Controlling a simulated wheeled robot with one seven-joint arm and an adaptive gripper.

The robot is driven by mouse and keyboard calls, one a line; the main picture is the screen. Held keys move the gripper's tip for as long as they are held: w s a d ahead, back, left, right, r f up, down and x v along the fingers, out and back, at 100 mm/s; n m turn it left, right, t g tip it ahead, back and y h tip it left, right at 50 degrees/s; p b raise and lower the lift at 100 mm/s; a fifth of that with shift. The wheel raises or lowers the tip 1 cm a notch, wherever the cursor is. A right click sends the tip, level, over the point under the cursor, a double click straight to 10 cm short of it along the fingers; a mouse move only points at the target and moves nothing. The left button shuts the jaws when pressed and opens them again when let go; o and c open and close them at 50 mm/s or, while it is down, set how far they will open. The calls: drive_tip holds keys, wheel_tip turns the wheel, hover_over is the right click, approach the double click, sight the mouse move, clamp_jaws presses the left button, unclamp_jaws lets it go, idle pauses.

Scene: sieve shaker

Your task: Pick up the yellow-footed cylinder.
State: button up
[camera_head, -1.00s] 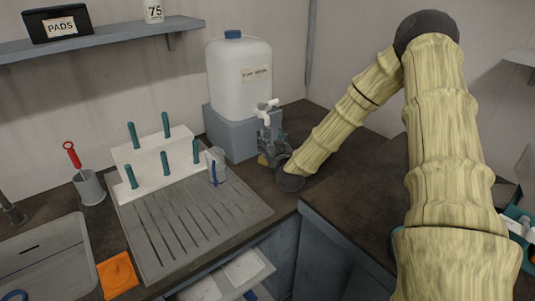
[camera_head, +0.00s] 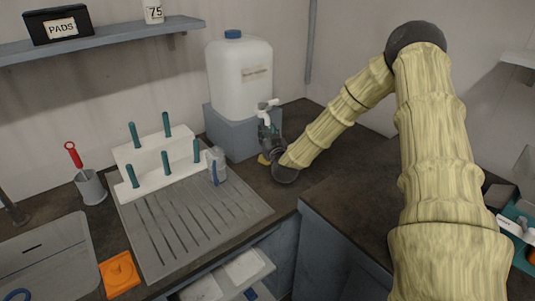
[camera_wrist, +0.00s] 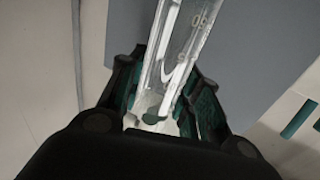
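The yellow-footed cylinder is mostly hidden behind my gripper in the head view; only its yellow foot (camera_head: 262,159) shows, low beside the dispenser's block. My gripper (camera_head: 267,146) is at it, in front of the tap. In the wrist view a clear cylinder (camera_wrist: 178,55) with white graduation marks stands between the two dark, teal-padded fingers of my gripper (camera_wrist: 166,85). The fingers look spread, one on each side of it. Whether either pad touches the glass is hard to tell. The foot is not visible in the wrist view.
A white dispenser (camera_head: 240,80) with a tap (camera_head: 266,105) stands on a grey-blue block (camera_head: 232,135) right behind my gripper. A white peg rack (camera_head: 155,165) and another clear cylinder with a blue mark (camera_head: 217,166) are to the left, by the grooved drainboard (camera_head: 195,225).

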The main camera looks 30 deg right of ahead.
clamp_jaws()
drive_tip(key=shift+r, duration=0.5)
drive_tip(key=shift+s+r, duration=0.1)
drive_tip(key=shift+s, duration=0.05)
drive_tip(key=b+v, duration=0.2)
drive_tip(key=v, duration=0.6)
wheel_tip(320, 180, up, 19)
drive_tip(key=p, duration=0.3)
idle(1.4)
drive_tip(key=shift+w, duration=0.2)
